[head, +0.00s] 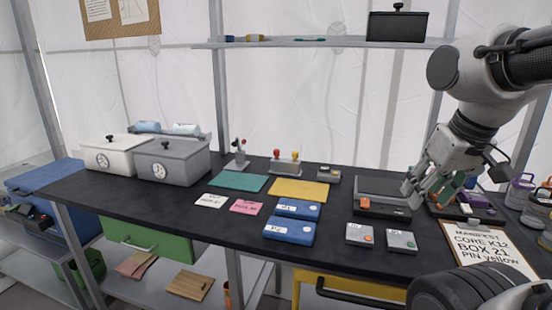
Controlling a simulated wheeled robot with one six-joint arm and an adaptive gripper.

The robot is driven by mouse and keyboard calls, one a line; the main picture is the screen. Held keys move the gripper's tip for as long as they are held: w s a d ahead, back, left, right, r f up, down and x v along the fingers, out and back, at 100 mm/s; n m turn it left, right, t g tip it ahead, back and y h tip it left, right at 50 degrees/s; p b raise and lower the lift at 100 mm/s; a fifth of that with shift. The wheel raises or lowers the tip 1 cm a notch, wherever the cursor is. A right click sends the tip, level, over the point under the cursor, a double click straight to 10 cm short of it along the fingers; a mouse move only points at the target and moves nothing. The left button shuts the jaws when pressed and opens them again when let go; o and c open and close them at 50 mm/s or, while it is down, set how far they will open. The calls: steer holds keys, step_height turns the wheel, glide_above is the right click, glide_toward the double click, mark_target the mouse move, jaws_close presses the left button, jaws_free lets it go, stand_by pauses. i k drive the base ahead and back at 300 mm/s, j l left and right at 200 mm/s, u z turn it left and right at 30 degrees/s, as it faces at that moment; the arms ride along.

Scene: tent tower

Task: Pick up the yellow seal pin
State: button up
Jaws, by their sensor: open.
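A small yellow-topped pin (295,155), which looks like the yellow seal pin, stands upright in a light grey holder (284,167) at the back middle of the dark table. A red-topped pin (276,153) stands beside it on the left. My gripper (428,192) is open and points down over the right part of the table, well to the right of the pins. I see nothing between its fingers. It partly hides the things behind and below it.
A yellow mat (299,190) lies in front of the holder, with blue boxes (290,231) nearer. A grey device (238,156) stands left of the holder. A manifest board (487,248) at right reads "PIN yellow". A shelf (330,42) runs above the back.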

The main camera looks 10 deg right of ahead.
mark_target(294, 154)
steer(key=i+j+u, duration=0.1)
steer(key=j+u, duration=0.15)
steer(key=u, duration=0.15)
steer(key=i+j+u, duration=0.1)
steer(key=j+u, duration=0.25)
steer(key=l, duration=0.1)
